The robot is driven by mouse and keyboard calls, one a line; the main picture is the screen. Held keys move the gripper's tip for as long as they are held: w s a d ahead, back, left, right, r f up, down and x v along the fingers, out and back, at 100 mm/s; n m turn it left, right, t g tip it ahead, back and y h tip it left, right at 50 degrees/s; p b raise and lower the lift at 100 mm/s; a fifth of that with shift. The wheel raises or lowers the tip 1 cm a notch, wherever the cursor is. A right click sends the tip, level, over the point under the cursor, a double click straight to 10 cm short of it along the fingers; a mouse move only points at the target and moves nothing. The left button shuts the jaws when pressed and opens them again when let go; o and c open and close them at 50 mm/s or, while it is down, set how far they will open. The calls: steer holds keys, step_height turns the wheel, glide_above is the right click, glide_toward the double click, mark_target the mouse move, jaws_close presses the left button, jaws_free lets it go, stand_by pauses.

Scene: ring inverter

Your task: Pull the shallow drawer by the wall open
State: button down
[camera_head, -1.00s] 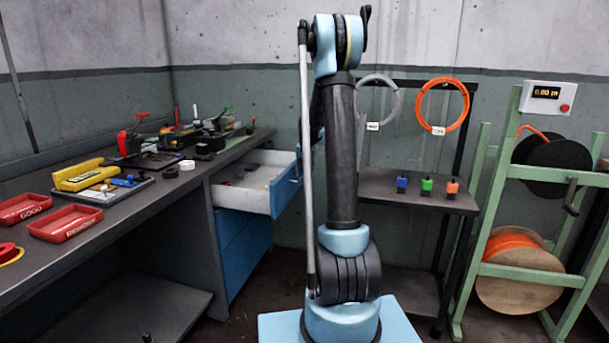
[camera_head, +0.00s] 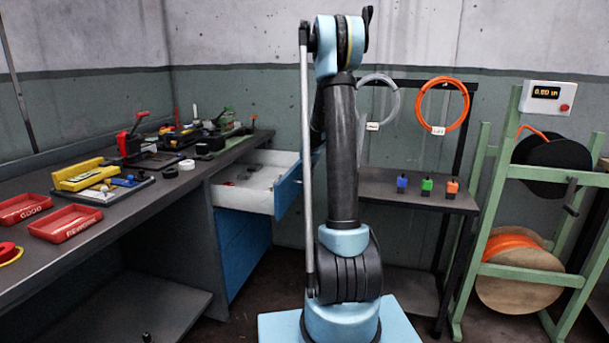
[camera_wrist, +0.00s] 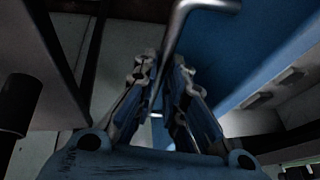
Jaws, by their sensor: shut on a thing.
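The shallow drawer (camera_head: 250,199) under the bench's wall end stands pulled out, its pale inside showing. Its blue front (camera_head: 288,192) faces right, partly behind my arm. A few small things lie in it. In the wrist view, a grey bar handle (camera_wrist: 178,28) runs along the blue drawer front (camera_wrist: 245,50). My gripper (camera_wrist: 165,62) is shut on the handle, its fingers on either side of the bar. My gripper is hidden behind my arm in the head view.
The bench (camera_head: 130,212) holds red trays, a yellow tool and other tools. Blue lower drawers (camera_head: 243,245) are closed. A dark side table (camera_head: 400,190) with small coloured blocks stands right of my arm, and a green reel rack (camera_head: 483,225) further right.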

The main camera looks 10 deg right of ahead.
steer(key=d, duration=0.1)
steer(key=s+d, duration=0.2)
steer(key=d, duration=0.1)
steer(key=c, duration=1.7)
jaws_free()
steer(key=shift+o, duration=0.2)
steer(key=v, duration=1.2)
